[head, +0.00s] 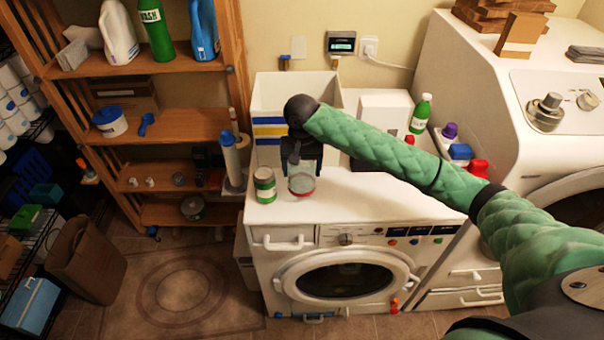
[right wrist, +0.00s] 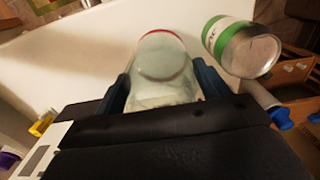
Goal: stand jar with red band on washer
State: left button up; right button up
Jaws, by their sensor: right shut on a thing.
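The glass jar with the red band (head: 301,180) is at the top of the white washer (head: 380,197), near its front edge. My right gripper (head: 303,164) comes down from above and is shut on the jar. In the right wrist view the clear jar (right wrist: 163,80) sits between the two fingers (right wrist: 163,90), with its red band at the far end, toward the washer. I cannot tell whether the jar touches the washer top. My left gripper is not in view.
A green-and-white can (head: 264,187) stands just left of the jar; it also shows in the right wrist view (right wrist: 240,47). A white bin (head: 268,95) is behind. Bottles, including a green one (head: 420,114), stand at the right. The washer top right of the jar is clear.

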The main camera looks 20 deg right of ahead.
notch_tip(320, 180, down, 3)
jog(key=shift+w+p, duration=0.1)
jog(key=shift+p, duration=0.9)
jog(key=shift+f, duration=0.45)
jog(key=o, duration=1.1)
jog(key=shift+f, duration=0.1)
